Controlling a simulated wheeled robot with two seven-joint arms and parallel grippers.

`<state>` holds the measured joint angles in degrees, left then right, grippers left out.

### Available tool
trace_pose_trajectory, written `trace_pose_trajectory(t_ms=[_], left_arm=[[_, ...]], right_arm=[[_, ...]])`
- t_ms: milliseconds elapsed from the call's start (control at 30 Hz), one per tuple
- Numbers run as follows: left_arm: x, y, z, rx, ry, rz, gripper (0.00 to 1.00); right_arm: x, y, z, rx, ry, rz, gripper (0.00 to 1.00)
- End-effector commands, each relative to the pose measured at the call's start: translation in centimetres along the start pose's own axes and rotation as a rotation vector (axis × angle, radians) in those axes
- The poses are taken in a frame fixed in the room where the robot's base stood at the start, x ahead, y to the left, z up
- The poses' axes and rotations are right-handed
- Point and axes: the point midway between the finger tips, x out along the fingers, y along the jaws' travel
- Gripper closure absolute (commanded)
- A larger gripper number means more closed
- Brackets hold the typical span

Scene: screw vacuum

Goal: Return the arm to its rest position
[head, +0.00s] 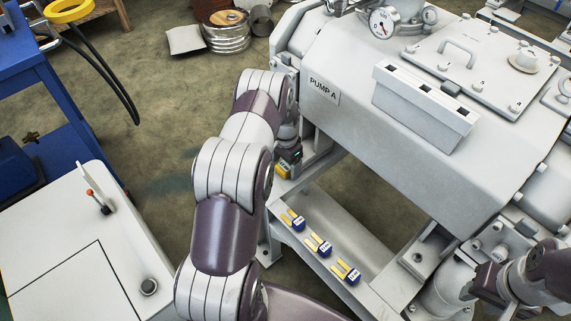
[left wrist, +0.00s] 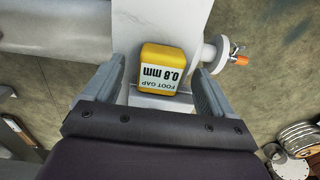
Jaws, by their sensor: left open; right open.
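My left arm reaches up the middle of the head view, and its gripper (head: 290,160) is beside the left end of the white machine marked PUMP A (head: 400,110). In the left wrist view the jaws (left wrist: 157,78) are open. A yellow piece also shows just below the gripper in the head view (head: 283,171). My right gripper (head: 484,284) is at the lower right near the machine's pipework, its fingers hard to make out.
Three yellow forked pieces with blue ends (head: 319,246) lie on the light frame rail below the machine. A white cabinet (head: 60,250) and a blue bench (head: 50,90) stand at left. Metal drums (head: 227,38) stand at the back. Floor is open left of my arm.

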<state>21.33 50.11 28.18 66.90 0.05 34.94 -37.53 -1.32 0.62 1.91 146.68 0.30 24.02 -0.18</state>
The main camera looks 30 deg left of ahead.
Motion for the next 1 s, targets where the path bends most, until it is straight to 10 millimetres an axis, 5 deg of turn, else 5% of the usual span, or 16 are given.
trace_pose_trajectory(t_ms=[200, 400, 833, 900, 1000], left_arm=[[-6.4, -0.1, -0.1, 0.000, 0.004, -0.003, 0.15], [-10.5, 0.0, -0.1, 0.000, 0.003, -0.002, 0.15], [-11.5, -0.1, -0.2, -0.083, 0.015, -0.010, 0.15], [-10.3, 1.6, 2.0, -0.193, -0.021, 0.013, 0.15], [-12.0, 5.0, 4.4, -0.315, -0.034, 0.018, 0.15]], right_arm=[[-2.2, 0.0, -0.3, 0.000, 0.000, 0.000, 0.57], [-3.1, 0.0, -0.4, 0.000, 0.000, 0.000, 0.57], [-3.2, 0.0, -0.4, 0.000, 0.000, 0.000, 0.57], [-3.2, 0.0, -0.4, 0.000, 0.000, 0.000, 0.57], [-3.3, 0.0, -0.4, 0.000, 0.000, 0.000, 0.57]])
